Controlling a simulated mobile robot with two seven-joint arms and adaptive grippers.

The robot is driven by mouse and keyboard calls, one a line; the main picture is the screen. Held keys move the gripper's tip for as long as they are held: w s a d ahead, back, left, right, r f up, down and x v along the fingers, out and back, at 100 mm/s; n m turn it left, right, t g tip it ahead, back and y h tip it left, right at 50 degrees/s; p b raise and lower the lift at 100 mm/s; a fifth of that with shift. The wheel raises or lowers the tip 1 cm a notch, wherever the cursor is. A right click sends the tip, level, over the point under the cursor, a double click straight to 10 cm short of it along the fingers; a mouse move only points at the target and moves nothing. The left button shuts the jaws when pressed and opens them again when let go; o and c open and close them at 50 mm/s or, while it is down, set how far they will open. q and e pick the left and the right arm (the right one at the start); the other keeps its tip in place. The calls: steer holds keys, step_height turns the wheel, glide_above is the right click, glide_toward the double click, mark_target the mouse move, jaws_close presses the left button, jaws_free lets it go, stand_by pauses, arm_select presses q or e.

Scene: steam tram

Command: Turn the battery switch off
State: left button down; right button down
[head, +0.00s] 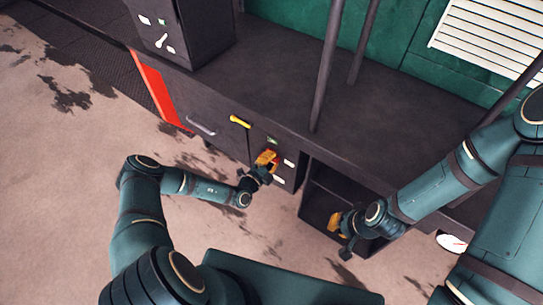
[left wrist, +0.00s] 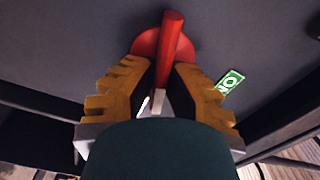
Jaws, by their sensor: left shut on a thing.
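The battery switch (left wrist: 171,36) is a red bar handle on a round red base, on a dark panel in the left wrist view. A green label reading "ON" (left wrist: 230,81) sits to the right of it. My left gripper (left wrist: 164,72) has its yellow-brown fingers on both sides of the red handle and is shut on it. In the head view my left gripper (head: 267,160) is at the cabinet front and mostly hides the switch. My right gripper (head: 336,222) is in front of the open compartment, apart from the switch; its finger gap is unclear.
A yellow handle (head: 240,122) and a grey bar handle (head: 201,126) are on the cabinet front left of the switch. White labels (head: 279,180) are near it. Dark posts (head: 325,75) rise from the bench top.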

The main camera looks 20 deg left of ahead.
arm_select(q)
steer(key=shift+f+m+p, duration=0.1)
steer(key=shift+m+p, duration=0.35)
steer(key=shift+m, duration=1.15)
steer(key=c, duration=1)
jaws_free()
steer(key=shift+f, duration=0.1)
steer(key=v, duration=1.2)
